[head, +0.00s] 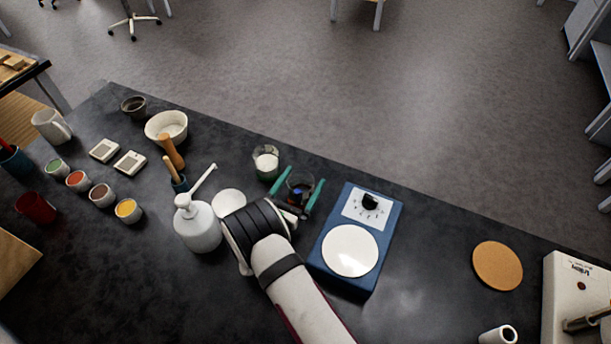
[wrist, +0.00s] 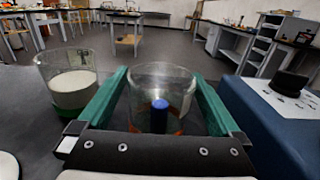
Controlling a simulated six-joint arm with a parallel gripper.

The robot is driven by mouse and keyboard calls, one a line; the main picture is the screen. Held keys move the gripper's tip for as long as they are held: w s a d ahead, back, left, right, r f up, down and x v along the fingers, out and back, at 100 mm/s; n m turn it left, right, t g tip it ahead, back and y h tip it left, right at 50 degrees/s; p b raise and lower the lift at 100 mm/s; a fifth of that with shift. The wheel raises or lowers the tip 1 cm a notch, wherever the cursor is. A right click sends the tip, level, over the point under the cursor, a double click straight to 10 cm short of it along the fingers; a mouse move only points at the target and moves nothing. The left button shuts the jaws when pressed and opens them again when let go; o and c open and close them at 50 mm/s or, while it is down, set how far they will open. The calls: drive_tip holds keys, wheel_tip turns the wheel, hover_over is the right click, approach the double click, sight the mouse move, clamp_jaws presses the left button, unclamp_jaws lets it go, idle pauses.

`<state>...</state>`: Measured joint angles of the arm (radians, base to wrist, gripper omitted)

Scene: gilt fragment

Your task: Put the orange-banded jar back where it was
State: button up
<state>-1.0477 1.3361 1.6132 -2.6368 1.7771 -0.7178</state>
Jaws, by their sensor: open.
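The orange-banded jar (head: 300,184) is a clear glass jar standing upright on the dark bench. In the wrist view the jar (wrist: 163,82) shows orange low on its wall and a blue upright object seen through the glass. My gripper (head: 296,190) is open, its two green fingers on either side of the jar; the wrist view (wrist: 161,80) shows them flanking it. I cannot tell whether either finger touches the glass. A similar jar with a green band and white contents (head: 265,163) stands just to the left, also in the wrist view (wrist: 70,85).
A blue stirrer (head: 387,235) with a dial and white round plate stands close right of my gripper. A white pump bottle (head: 198,228) and white disc (head: 229,202) are to the left. A cork mat (head: 497,265) lies far right, with clear bench between it and the stirrer.

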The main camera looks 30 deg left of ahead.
drive_tip(key=s, duration=1)
drive_tip(key=w+d+r+m+g+h, duration=0.2)
drive_tip(key=w+d+r+m+h, duration=0.1)
drive_tip(key=d+r+m+h, duration=0.3)
drive_tip(key=w+d+r+m+g+h, duration=0.25)
drive_tip(key=d+r+m+h, duration=0.2)
drive_tip(key=d, duration=0.45)
drive_tip(key=s+d+r+m+g+h, duration=0.1)
drive_tip(key=s+d+r+m+g, duration=0.1)
drive_tip(key=d+m+g, duration=0.3)
drive_tip(key=s+d+r+m+g+h, duration=0.1)
drive_tip(key=d+r+m+g, duration=0.15)
drive_tip(key=d, duration=0.45)
drive_tip(key=s+d+r+m+g+y, duration=0.1)
drive_tip(key=s+d+m+g+y, duration=0.1)
drive_tip(key=s+d+m+g, duration=0.35)
drive_tip(key=s+d+r+m+g+y, duration=0.2)
drive_tip(key=s+d+m+g+y, duration=0.1)
drive_tip(key=s+m, duration=0.45)
drive_tip(key=s+a+m+t+y, duration=0.2)
drive_tip(key=s+a+m+y, duration=0.4)
drive_tip(key=s+m+y, duration=0.2)
drive_tip(key=m+y, duration=0.1)
drive_tip(key=m, duration=0.1)
drive_tip(key=shift+r+m, duration=0.3)
drive_tip(key=shift+r, duration=0.05)
drive_tip(key=shift+s, duration=0.1)
